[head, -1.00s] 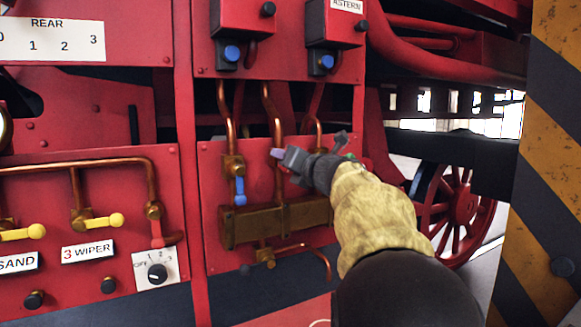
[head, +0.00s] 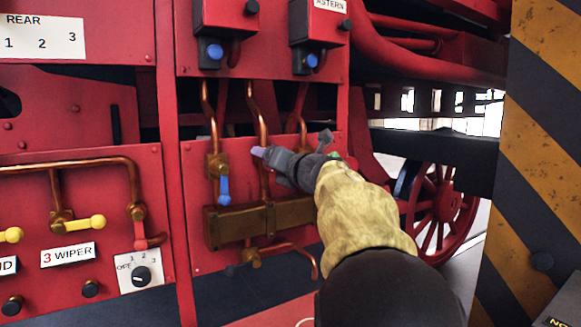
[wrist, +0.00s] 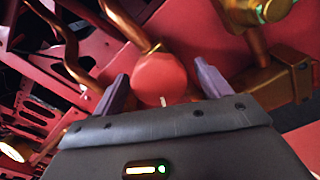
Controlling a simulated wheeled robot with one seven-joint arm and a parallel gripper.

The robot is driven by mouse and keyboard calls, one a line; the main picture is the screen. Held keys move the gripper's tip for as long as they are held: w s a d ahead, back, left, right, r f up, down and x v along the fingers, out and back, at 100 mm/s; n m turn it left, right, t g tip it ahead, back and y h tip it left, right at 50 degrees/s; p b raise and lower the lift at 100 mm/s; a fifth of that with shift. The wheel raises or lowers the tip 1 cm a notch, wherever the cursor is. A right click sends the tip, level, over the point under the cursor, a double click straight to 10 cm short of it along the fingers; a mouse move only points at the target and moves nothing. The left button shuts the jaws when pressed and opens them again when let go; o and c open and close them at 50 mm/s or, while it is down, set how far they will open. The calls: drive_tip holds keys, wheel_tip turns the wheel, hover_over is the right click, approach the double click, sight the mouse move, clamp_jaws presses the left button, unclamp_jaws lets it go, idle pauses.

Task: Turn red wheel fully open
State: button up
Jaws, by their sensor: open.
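A red round knob-like wheel (wrist: 158,78) sits on a copper pipe in the wrist view, between my two purple fingertips. My gripper (wrist: 161,76) is open around it, with a visible gap beside each finger. I cannot tell how far the fingertips reach past the wheel. In the head view my gripper (head: 292,146) is in front of the copper pipes on the red panel (head: 190,250), above a brass block (head: 236,224). There the wheel is hidden behind my gripper and forearm.
A brass valve with a blue handle (head: 223,190) hangs left of my gripper. Control boxes with blue knobs (head: 214,52) are above. Yellow levers (head: 97,222) and a dial (head: 141,275) are at left. A striped pillar (head: 545,150) stands close at right.

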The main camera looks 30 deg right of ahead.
drive_tip(key=s, duration=1.7)
drive_tip(key=shift+d+b, duration=0.3)
drive_tip(key=shift+b, duration=0.05)
